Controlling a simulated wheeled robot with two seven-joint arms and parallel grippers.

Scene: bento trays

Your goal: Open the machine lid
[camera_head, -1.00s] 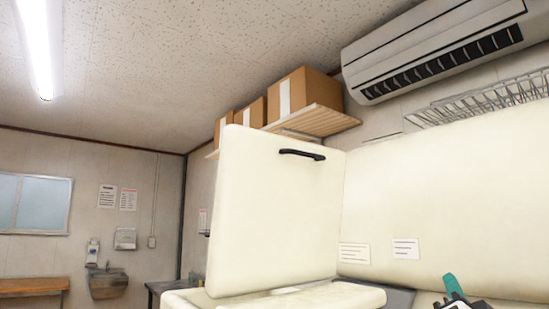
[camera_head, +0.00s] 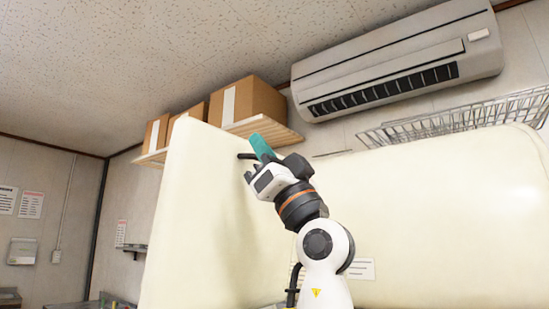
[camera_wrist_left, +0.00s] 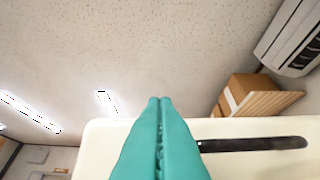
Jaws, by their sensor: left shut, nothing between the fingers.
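The machine lid (camera_head: 200,220) is a cream panel standing raised, with a black handle (camera_head: 246,156) near its top edge. The cream machine body (camera_head: 430,210) extends to the right. My left gripper (camera_head: 262,146), with teal fingers, is up in front of the lid's top right part beside the handle and hides part of it. In the left wrist view its fingers (camera_wrist_left: 160,105) are shut and empty, with the handle (camera_wrist_left: 255,144) just to their right on the lid (camera_wrist_left: 95,145). Whether they touch the handle I cannot tell. My right gripper is not in view.
A wooden shelf (camera_head: 285,134) with cardboard boxes (camera_head: 245,101) is behind the lid. An air conditioner (camera_head: 390,60) hangs high on the wall, above a wire rack (camera_head: 460,118). A white label (camera_head: 361,268) is on the machine. Open air lies above the lid.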

